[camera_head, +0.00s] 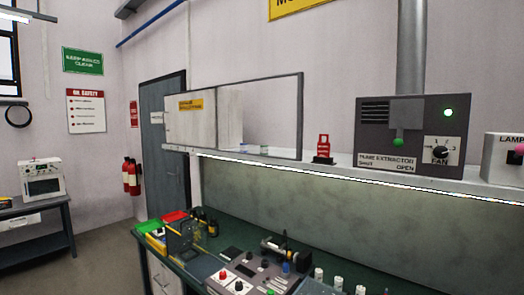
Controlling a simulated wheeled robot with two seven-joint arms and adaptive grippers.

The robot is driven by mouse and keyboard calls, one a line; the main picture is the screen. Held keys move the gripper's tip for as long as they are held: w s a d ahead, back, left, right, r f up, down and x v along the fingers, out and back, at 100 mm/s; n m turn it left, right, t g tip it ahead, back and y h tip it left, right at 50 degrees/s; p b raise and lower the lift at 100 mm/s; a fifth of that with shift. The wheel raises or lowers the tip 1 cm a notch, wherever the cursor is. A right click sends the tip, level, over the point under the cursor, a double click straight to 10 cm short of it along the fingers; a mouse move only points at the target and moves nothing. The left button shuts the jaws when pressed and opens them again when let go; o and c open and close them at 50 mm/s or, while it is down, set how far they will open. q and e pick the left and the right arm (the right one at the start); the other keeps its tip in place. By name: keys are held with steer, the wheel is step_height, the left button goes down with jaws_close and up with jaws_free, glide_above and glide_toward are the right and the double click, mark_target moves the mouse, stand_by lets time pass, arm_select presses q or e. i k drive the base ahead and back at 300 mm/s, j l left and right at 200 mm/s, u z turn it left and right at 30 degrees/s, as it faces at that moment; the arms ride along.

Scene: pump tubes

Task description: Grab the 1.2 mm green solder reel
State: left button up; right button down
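I cannot make out any reel marked 1.2 mm. Small low items, one of them greenish (264,149), sit at the bottom of the wall cabinet (302,115); they are too small to identify. The cabinet's right part shows its inside, and a pale panel with a yellow label (190,105) covers its left part. Neither of my grippers is in view.
A green-topped bench (335,262) carries bins, tools and a control box. A shelf above holds a red tag stand (323,148), a fume extractor box (412,135) and a lamp box (505,160). Open floor (105,255) lies left of the bench.

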mark_target(264, 148)
steer(key=i+j+z, duration=0.2)
steer(key=j, duration=0.2)
steer(key=i+j+z, duration=0.2)
steer(key=j, duration=0.25)
steer(key=i+j+z, duration=0.2)
steer(key=j, duration=0.25)
steer(key=i+j+z, duration=0.2)
steer(key=j, duration=0.3)
steer(key=j+z, duration=0.2)
steer(key=j, duration=0.3)
steer(key=j+z, duration=0.2)
steer(key=j, duration=0.3)
